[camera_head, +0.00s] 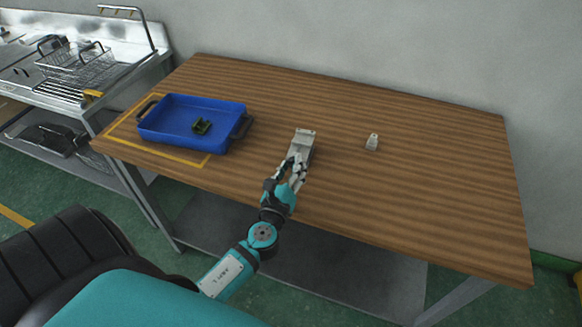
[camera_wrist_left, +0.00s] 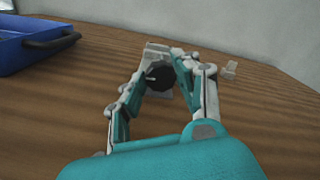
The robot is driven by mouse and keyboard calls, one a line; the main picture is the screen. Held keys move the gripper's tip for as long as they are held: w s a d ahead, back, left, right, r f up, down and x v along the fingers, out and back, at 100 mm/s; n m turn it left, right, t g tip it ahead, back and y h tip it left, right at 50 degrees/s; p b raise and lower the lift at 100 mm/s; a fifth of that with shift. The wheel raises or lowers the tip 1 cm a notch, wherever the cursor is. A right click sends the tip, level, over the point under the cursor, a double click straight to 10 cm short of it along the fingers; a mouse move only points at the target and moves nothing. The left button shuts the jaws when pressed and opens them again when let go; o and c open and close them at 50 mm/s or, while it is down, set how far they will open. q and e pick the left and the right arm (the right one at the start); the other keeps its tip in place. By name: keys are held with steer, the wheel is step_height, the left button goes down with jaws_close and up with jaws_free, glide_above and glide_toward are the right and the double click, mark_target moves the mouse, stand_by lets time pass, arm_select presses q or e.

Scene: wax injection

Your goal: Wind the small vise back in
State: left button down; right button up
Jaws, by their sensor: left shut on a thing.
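The small vise (camera_head: 304,139) is a light grey metal block standing on the wooden table, right of the blue tray. In the left wrist view the vise (camera_wrist_left: 156,48) is straight ahead, partly hidden by my fingers. My left gripper (camera_head: 296,164) is at the near end of the vise. Its fingers are closed around a dark round knob (camera_wrist_left: 160,77) on the vise's near face. The jaw gap of the vise cannot be made out. My right gripper is in neither view.
A small light grey piece (camera_head: 372,142) stands right of the vise. The right side of the table (camera_head: 450,180) is clear.

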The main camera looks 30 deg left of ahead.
arm_select(q)
steer(key=c, duration=0.9)
jaws_free()
steer(key=shift+c, duration=0.2)
steer(key=v, duration=1.2)
